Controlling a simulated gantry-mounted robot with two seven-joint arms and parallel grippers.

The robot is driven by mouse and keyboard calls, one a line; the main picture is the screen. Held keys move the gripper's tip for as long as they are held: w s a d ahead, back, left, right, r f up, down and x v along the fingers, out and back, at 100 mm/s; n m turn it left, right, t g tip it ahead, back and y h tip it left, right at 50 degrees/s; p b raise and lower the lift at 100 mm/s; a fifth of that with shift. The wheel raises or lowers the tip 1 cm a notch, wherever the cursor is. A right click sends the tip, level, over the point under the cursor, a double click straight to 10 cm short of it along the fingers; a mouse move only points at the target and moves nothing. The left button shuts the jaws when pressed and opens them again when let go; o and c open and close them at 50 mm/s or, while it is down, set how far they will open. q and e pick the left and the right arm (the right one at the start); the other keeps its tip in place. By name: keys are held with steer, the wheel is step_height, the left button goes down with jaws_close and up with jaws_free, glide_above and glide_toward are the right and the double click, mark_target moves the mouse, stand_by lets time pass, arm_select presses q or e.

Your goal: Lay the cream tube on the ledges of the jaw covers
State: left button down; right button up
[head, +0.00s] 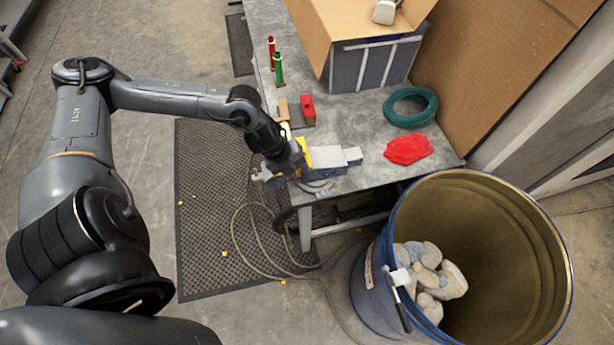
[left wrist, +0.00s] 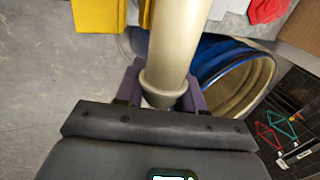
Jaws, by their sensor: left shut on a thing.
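My left gripper (head: 286,163) is beside the vise (head: 330,159) at the near corner of the bench. In the left wrist view its purple fingers (left wrist: 163,90) are shut on the cream tube (left wrist: 179,40), around its flared end. The tube runs from the fingers to the top of that view. In the head view my wrist hides most of the grip. A yellow jaw cover (head: 304,151) shows just past the wrist; yellow also shows left of the tube in the wrist view (left wrist: 97,14). The ledges cannot be made out. My right gripper is in neither view.
The grey bench (head: 352,110) holds a red block (head: 307,108), a green ring (head: 410,106), a red cloth (head: 408,149), and red and green upright items. A cardboard box stands at the back. A blue drum (head: 369,283) stands near right; cables lie below.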

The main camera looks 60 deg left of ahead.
arm_select(q)
steer(key=shift+a, duration=0.15)
stand_by(0.4)
steer(key=shift+s+r+p, duration=0.1)
steer(key=shift+r+p, duration=0.05)
steer(key=shift+p, duration=0.15)
step_height(320, 180, down, 5)
steer(key=b, duration=0.3)
steer(key=shift+r, duration=0.15)
stand_by(1.4)
stand_by(0.4)
